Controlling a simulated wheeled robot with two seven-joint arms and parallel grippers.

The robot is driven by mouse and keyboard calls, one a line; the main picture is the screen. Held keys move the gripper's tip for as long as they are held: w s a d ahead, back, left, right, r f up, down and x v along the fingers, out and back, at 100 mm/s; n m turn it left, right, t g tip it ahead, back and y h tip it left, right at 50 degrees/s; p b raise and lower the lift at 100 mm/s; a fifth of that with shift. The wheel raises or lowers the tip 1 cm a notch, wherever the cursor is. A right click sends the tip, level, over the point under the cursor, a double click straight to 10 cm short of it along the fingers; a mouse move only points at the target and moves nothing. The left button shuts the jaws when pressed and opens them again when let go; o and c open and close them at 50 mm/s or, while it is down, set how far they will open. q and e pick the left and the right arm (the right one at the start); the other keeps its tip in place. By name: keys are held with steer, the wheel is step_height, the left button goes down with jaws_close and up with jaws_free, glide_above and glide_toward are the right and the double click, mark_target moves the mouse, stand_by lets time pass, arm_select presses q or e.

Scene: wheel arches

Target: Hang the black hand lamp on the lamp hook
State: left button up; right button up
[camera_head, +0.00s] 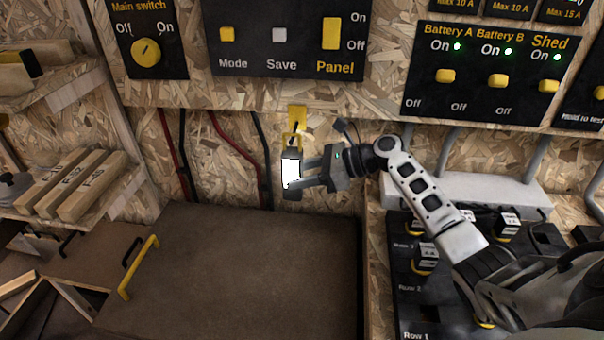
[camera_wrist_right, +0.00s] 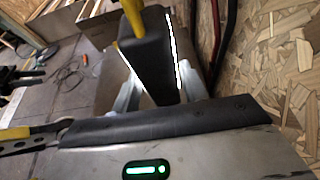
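The black hand lamp (camera_head: 291,172) stands upright against the wooden wall, its white light panel lit. The yellow lamp hook (camera_head: 297,114) is on the wall just above it. The lamp's top is close under the hook; whether it hangs on it I cannot tell. My right gripper (camera_head: 306,174) reaches in from the right with its fingers on either side of the lamp body, and appears shut on it. In the right wrist view the dark lamp (camera_wrist_right: 150,58) with bright edges sits between the two grey fingers (camera_wrist_right: 158,90). My left gripper is out of view.
A control panel (camera_head: 290,80) with switches is above the hook. Red and black cables (camera_head: 235,143) run down the wall to the left. A brown surface (camera_head: 240,265) below is clear. A shelf with wooden blocks (camera_head: 85,185) is at left; a black rack (camera_head: 415,300) is at right.

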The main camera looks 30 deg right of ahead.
steer(key=shift+o, duration=1.3)
steer(key=v, duration=1.6)
steer(key=shift+p, duration=0.4)
